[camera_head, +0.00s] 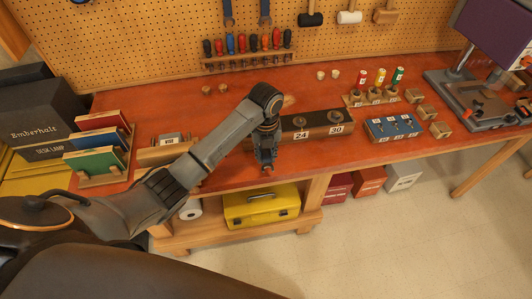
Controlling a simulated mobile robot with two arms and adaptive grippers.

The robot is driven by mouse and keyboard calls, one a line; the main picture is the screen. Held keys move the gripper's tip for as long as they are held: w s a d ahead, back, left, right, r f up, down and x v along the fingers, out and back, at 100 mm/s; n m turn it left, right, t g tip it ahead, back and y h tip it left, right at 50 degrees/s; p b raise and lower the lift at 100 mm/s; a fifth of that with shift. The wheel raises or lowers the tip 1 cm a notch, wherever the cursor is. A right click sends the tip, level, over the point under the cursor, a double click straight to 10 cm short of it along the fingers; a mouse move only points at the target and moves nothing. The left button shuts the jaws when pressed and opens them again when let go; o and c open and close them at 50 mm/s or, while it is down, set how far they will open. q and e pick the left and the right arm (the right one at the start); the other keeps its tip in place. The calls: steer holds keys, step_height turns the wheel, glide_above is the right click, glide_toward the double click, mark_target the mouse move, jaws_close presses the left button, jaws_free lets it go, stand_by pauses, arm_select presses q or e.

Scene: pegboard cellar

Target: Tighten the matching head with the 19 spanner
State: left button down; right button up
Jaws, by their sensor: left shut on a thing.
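My left gripper (267,164) points down over the front of the red bench top, at the left end of a dark block. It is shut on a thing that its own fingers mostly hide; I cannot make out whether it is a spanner. The block (318,134) carries plates reading 24 and 30, each with a bolt head behind it: the 24 head (300,122) and the 30 head (336,117). My arm and gripper cover the block's left end, and no 19 plate shows. Two blue spanners (265,12) hang on the pegboard. My right gripper is not in view.
A wooden holder (162,155) stands left of my forearm, with book-like items (97,140) farther left. A blue tray (394,128), small wooden blocks (440,130) and a drill press (478,95) stand to the right. A screwdriver rack (250,60) runs along the back.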

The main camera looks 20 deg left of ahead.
arm_select(q)
steer(key=shift+r+p, duration=0.1)
steer(key=shift+p, duration=0.3)
steer(key=shift+f+b, duration=0.3)
steer(key=shift+f, duration=0.55)
stand_by(0.7)
steer(key=shift+s+a, duration=0.1)
steer(key=shift+a, duration=0.05)
stand_by(0.4)
steer(key=shift+s+a+m, duration=0.2)
steer(key=shift+a+m, duration=0.25)
steer(key=shift+s+a+m, duration=0.2)
steer(key=shift+a+m, duration=0.25)
steer(key=shift+s+a+f+m, duration=0.1)
steer(key=shift+s+a+m, duration=0.1)
steer(key=shift+a+m, duration=0.5)
steer(key=shift+s+a+m, duration=0.15)
steer(key=shift+a+m, duration=0.45)
steer(key=shift+a, duration=0.15)
steer(key=shift+a+m, duration=1)
steer(key=shift+a, duration=0.15)
steer(key=shift+w+a+m, duration=0.1)
steer(key=shift+a+m, duration=0.9)
steer(key=shift+a, duration=0.1)
steer(key=shift+d, duration=0.1)
